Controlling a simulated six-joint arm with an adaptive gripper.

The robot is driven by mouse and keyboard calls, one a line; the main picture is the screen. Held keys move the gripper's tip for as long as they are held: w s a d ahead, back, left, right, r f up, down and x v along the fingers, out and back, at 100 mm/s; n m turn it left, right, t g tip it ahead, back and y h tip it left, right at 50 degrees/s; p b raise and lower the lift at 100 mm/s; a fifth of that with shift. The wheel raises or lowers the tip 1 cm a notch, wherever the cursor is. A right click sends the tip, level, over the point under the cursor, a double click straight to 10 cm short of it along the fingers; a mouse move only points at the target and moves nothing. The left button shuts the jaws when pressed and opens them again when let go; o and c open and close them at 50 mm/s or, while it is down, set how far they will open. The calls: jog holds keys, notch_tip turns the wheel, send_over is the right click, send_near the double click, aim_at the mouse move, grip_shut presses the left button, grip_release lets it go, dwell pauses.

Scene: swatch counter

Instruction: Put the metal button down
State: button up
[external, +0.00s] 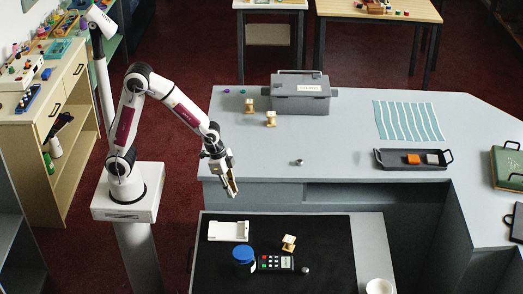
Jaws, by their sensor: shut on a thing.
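My gripper (231,189) points down beside the front left edge of the grey counter (350,140), above the left part of the black mat (330,235). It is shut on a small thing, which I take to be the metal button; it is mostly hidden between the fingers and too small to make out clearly. The held thing is in the air, apart from the counter and the mat.
A small metal piece (299,162) stands on the counter, and a round grey one (306,269) on the mat. The mat also bears a white tray (228,231), a blue-lidded jar (243,258), a keypad (276,263) and a beige block (289,242). Its front left is clear.

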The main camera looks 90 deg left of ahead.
jog(key=shift+w+a+r, duration=0.15)
jog(key=shift+a+r, duration=0.15)
jog(key=shift+r, duration=0.1)
jog(key=a+r+n, duration=0.1)
jog(key=a+r, duration=0.1)
jog(key=a, duration=0.3)
jog(key=w+a+r+n, duration=0.1)
jog(key=a+r, duration=0.2)
jog(key=a, duration=0.2)
jog(key=a+r+n+y, duration=0.1)
jog(key=a+r, duration=0.2)
jog(key=a, duration=0.2)
jog(key=shift+w+a+r+n, duration=0.15)
jog(key=shift+a+n, duration=0.1)
jog(key=shift+n, duration=0.05)
jog(key=s+a+r+n, duration=0.1)
jog(key=a+r+n, duration=0.1)
jog(key=a, duration=0.3)
jog(key=s+a+r+n+y, duration=0.1)
jog(key=a+r+n, duration=0.1)
jog(key=a, duration=0.3)
jog(key=shift+s+a+r+n, duration=0.3)
jog(key=shift+s+a+r, duration=0.1)
jog(key=shift+r, duration=0.05)
send_over(235, 145)
jog(key=s, duration=0.1)
jog(key=shift+d+f, duration=0.15)
jog(key=shift+f, duration=1.15)
jog(key=shift+d+f, duration=0.15)
jog(key=shift+f, duration=1.1)
